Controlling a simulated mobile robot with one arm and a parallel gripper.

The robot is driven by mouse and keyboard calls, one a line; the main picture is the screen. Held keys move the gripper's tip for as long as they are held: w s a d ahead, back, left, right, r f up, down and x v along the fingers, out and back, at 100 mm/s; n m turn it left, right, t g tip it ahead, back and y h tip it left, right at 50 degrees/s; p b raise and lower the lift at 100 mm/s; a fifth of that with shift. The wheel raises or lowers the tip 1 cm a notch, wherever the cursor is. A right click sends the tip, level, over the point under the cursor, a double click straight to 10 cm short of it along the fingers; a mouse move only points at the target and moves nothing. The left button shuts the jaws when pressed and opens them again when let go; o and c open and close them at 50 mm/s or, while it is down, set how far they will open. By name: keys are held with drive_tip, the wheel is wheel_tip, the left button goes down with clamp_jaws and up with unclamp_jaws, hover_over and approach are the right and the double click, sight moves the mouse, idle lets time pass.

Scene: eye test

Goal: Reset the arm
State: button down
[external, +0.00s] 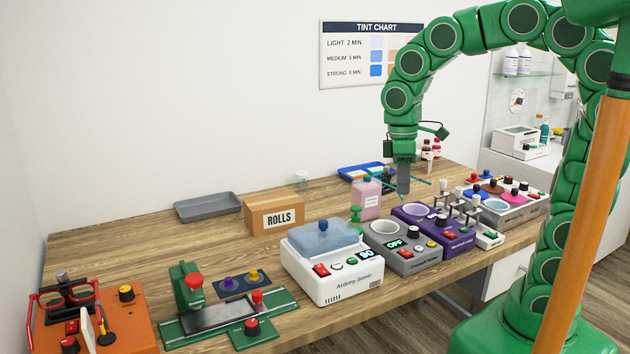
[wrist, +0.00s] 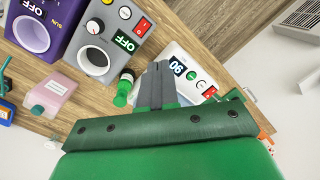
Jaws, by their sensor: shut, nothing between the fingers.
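My gripper (external: 403,190) hangs from my green arm, pointing down above the back-middle of the wooden bench, near the pink bottle (external: 367,198) and the grey and purple devices. Its grey fingers are together with nothing between them. In the wrist view the shut fingers (wrist: 158,72) show at the centre, overlapping part of the white device (wrist: 185,72) in the picture. A green bottle-like piece (wrist: 123,88) shows just left of the fingers. The gripper appears to be clear of the things below it.
The bench holds a white device with a blue lid (external: 324,236), a grey device (external: 402,245), a purple device (external: 433,230), a ROLLS box (external: 272,215), a grey tray (external: 208,206) and an orange station (external: 130,308) at the left. Bare wood (external: 130,245) lies at the back left.

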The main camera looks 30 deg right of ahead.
drive_tip(key=s+d+f+m, duration=0.2)
drive_tip(key=s+d+m, duration=0.3)
drive_tip(key=s+d, duration=0.2)
drive_tip(key=s+d+f+m, duration=0.3)
drive_tip(key=s+d+m, duration=0.2)
drive_tip(key=d, duration=0.6)
drive_tip(key=shift+s+d+g, duration=0.3)
drive_tip(key=shift+s+d, duration=0.1)
drive_tip(key=shift+s, duration=0.65)
